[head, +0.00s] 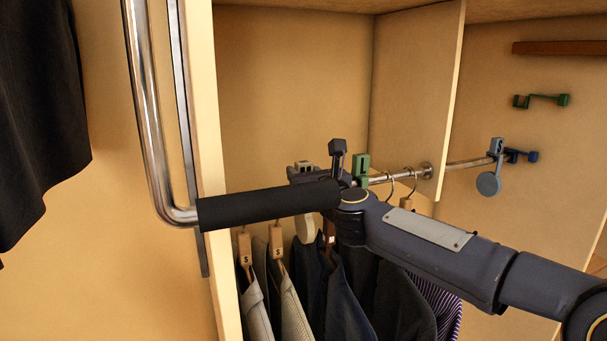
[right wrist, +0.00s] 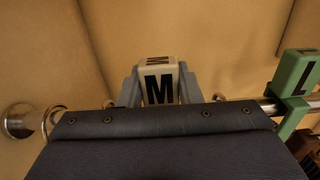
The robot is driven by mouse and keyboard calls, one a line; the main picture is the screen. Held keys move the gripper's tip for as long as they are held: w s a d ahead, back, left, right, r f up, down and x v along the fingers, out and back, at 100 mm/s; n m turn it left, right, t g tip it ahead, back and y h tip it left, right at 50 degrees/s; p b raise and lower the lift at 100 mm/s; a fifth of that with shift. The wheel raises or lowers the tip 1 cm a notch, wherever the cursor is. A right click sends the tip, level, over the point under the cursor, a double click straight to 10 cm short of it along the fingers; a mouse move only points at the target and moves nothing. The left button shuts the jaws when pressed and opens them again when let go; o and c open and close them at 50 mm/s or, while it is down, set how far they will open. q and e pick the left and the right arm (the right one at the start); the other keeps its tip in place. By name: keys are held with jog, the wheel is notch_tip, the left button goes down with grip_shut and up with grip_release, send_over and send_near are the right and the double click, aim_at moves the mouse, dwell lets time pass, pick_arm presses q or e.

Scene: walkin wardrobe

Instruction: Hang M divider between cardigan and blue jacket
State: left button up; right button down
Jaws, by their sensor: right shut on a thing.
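My right gripper (head: 302,174) is shut on the pale M divider (right wrist: 159,87), held upright between its fingers in the right wrist view. My left gripper is not in view.
A green L divider (head: 361,169) sits on the rail to the right, also in the right wrist view (right wrist: 297,80). A black-gripped chrome handle (head: 268,205) crosses in front at left. A grey-blue S divider (head: 489,182) is farther right. A wooden panel (head: 430,95) stands between bays.

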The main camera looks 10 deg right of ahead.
jog(key=shift+f, duration=0.1)
jog(key=c, duration=0.9)
grip_release()
jog(key=shift+c, duration=0.2)
jog(key=s+d+f+n+g+y+b, duration=0.1)
jog(key=s+f+n, duration=0.1)
jog(key=s+n, duration=0.4)
jog(key=s+d+f+n+g+y, duration=0.1)
jog(key=s+f+n+y, duration=0.1)
jog(key=s+n, duration=0.5)
jog(key=s+d+f+n+g+h, duration=0.1)
jog(key=s+d+f+n+g, duration=0.1)
jog(key=s+f+n+g, duration=0.3)
jog(key=s+d+f+n+g+h, duration=0.1)
jog(key=s+d+f+n+g, duration=0.2)
jog(key=s+f+n, duration=1.1)
jog(key=s+f+g, duration=0.2)
jog(key=s+f, duration=0.3)
jog(key=s, duration=0.3)
jog(key=shift+d+f+h, duration=0.2)
jog(key=shift+f+h, duration=0.1)
jog(key=shift+f, duration=0.1)
jog(key=shift+w, duration=0.1)
